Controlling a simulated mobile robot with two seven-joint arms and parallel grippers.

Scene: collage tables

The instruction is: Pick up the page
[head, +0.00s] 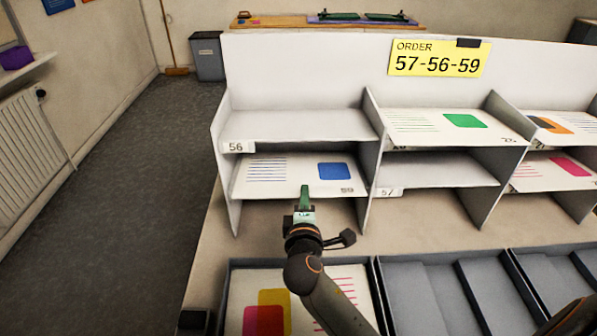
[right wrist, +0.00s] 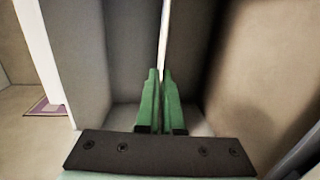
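A white page (head: 285,175) with blue lines and a blue square lies in the lower left compartment of the shelf unit. "59" is printed near its front right corner. My right gripper (head: 305,190) is at the front edge of this page, with its green fingers over the edge. In the right wrist view the fingers (right wrist: 161,75) are nearly together, with a thin white edge between their tips, which looks like the page seen edge-on. My left gripper is out of view.
The shelf unit's dividers (head: 232,205) stand close on both sides. More pages lie at right, including one with a green shape (head: 465,121). Grey trays (head: 415,275) stand in front; the left one holds pages. A yellow sign (head: 438,58) reads "ORDER 57-56-59".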

